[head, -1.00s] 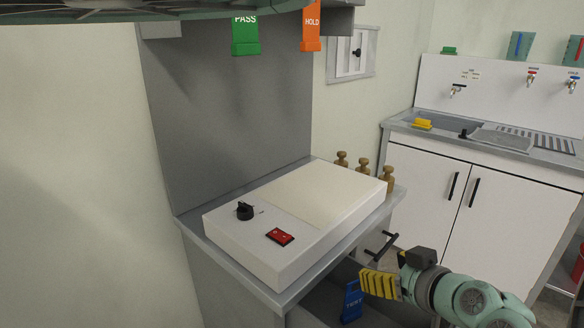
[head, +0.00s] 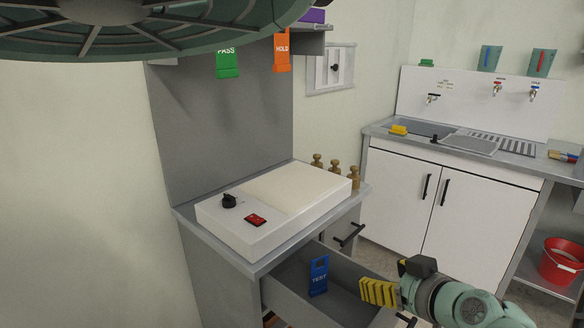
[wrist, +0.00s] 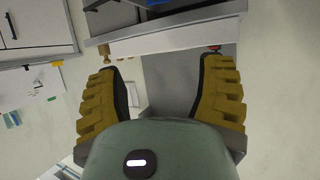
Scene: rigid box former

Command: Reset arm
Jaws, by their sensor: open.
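My gripper (head: 380,292) is at the lower right of the head view, with yellow ribbed fingers, beside the right side of an open drawer (head: 345,270). In the wrist view my gripper (wrist: 160,98) has its two fingers spread wide, with nothing held between them. A blue tag marked TEST (head: 319,276) stands inside the drawer, left of my gripper and apart from it.
A white box (head: 280,208) with a black knob and red switch sits on the cabinet above the drawer. Several brass weights (head: 335,170) stand behind it. A sink counter (head: 455,150) and red bucket (head: 562,262) are at right.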

